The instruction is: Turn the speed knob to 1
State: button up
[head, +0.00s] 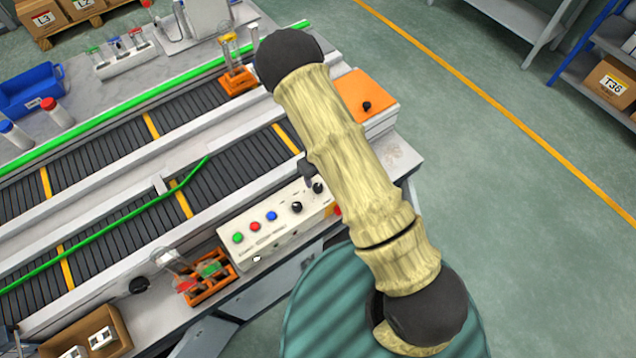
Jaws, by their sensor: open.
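A white control box (272,234) stands at the front edge of the conveyor table in the head view. Its face has green, red and blue buttons and two black knobs. One black knob (297,207) is right of the blue button. The other knob (318,188) is higher and further right, close beside my arm. I cannot read the markings or tell which knob sets the speed. My arm covers the area just right of the knobs. I cannot make out my gripper. A small dark piece (306,170) shows beside my arm above the knobs, and I cannot tell what it is.
An orange rack (207,289) with tubes stands left of the box. Another orange holder (237,81) is at the far side.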

aim_at(318, 187)
jog(key=shift+f+p, duration=0.3)
jog(key=shift+f, duration=2.5)
jog(key=c, duration=1)
jog(key=shift+o, duration=0.2)
